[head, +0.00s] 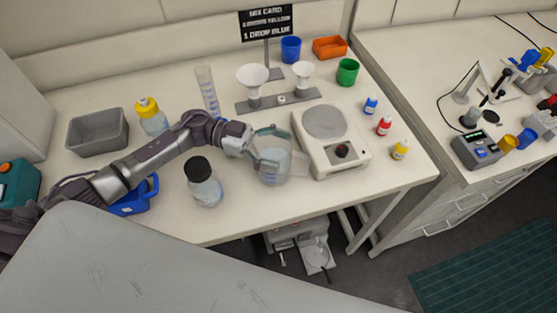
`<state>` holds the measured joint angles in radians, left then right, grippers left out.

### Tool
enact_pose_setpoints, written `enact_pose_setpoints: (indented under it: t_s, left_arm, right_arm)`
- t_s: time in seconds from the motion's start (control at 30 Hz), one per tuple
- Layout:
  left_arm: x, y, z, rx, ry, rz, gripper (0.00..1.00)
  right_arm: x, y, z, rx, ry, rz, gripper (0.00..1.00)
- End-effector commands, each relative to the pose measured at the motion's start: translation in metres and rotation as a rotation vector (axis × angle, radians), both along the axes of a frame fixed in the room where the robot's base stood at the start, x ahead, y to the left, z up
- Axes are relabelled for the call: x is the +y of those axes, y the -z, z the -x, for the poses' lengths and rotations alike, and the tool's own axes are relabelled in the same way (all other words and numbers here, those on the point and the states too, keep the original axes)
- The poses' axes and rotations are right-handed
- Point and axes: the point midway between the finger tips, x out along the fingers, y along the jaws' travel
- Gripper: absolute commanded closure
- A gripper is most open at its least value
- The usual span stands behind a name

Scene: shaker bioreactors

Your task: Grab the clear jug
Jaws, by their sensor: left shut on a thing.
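The clear jug (273,173) stands upright on the white bench, left of the hotplate stirrer. It looks see-through with a bluish-grey tint and faint markings on its front. My left gripper (255,153) reaches in from the left at the jug's upper left side and is shut on it. The fingertips are partly hidden against the jug, so I cannot tell exactly which part they grip. I cannot tell whether the jug's base touches the bench. My right gripper is not in view.
A black-capped bottle (204,186) stands close left of the jug, near the front edge. The hotplate stirrer (330,142) is close on the right. Behind are a funnel stand (280,102) and a measuring cylinder (207,90). Small dropper bottles (384,126) stand farther right.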

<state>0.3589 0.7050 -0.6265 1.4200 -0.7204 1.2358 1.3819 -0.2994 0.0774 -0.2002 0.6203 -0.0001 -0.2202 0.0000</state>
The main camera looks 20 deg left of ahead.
Motion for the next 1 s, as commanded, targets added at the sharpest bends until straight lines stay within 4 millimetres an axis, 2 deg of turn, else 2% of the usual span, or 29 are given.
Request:
enact_pose_setpoints:
  t_s: [0.07, 0.43, 0.57, 0.67, 1.0]
  left_arm:
    - [0.000, -0.001, 0.000, -0.001, 0.000, 0.002, 0.87]
    - [0.000, -0.008, -0.001, -0.004, 0.000, 0.001, 0.87]
    - [0.000, -0.023, 0.000, -0.005, 0.002, 0.001, 0.87]
    - [0.001, -0.043, 0.000, -0.009, 0.002, -0.001, 0.87]
    - [-0.046, -0.087, 0.064, -0.002, 0.004, 0.001, 0.87]
  right_arm:
    - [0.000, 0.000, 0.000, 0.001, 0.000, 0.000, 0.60]
    - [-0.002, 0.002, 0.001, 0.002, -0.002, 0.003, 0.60]
    - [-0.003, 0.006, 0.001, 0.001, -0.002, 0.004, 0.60]
    - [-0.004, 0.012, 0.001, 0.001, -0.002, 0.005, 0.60]
    - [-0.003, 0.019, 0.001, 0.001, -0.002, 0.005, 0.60]
